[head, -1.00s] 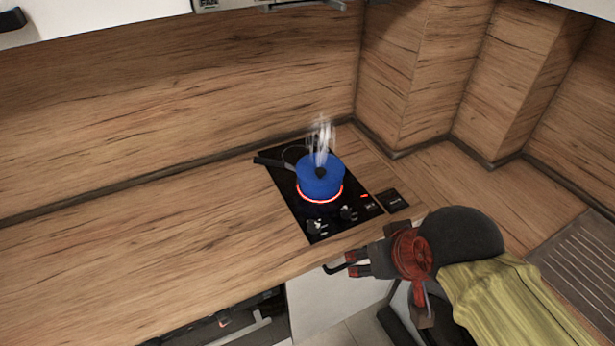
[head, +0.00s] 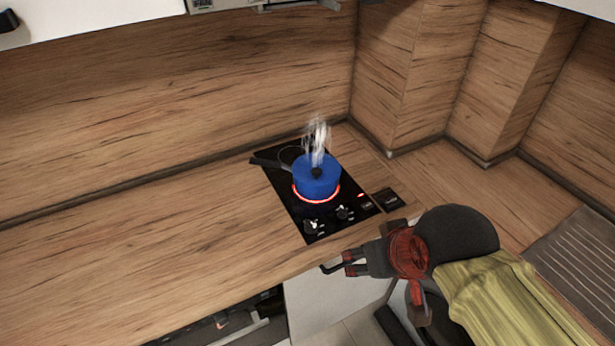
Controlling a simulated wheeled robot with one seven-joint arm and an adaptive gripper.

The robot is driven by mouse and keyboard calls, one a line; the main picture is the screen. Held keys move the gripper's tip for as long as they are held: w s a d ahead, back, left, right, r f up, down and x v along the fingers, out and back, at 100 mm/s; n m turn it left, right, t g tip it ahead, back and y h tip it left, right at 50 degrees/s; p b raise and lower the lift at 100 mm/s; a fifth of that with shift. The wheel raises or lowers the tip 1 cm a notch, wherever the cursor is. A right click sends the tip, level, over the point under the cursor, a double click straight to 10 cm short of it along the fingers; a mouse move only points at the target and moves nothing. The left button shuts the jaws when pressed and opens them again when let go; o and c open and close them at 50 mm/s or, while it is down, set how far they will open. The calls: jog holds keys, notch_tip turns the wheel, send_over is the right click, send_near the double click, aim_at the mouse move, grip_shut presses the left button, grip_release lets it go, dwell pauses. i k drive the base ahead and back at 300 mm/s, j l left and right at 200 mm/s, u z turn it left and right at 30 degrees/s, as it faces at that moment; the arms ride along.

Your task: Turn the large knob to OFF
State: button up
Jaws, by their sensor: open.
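A black cooktop (head: 290,210) is set in the wood counter and carries two small knobs near its front edge. One knob (head: 312,226) is at the left and the other knob (head: 343,213) is to its right. At this size I cannot tell which is the large one or read their markings. A blue pot (head: 316,180) with a dark handle steams on a glowing red ring behind the knobs. My gripper (head: 338,265) is open and empty, in front of the counter edge, nearer the camera than the knobs and apart from them.
A small dark panel (head: 390,200) lies at the cooktop's right. The wood counter (head: 150,240) is clear on the left. A grooved grey drainer (head: 575,255) is at the far right. A white cabinet front (head: 325,300) stands below the counter edge.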

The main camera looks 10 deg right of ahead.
aim_at(310, 227)
jog(key=i+j+z, duration=0.15)
jog(key=j, duration=1.15)
jog(key=k, duration=0.05)
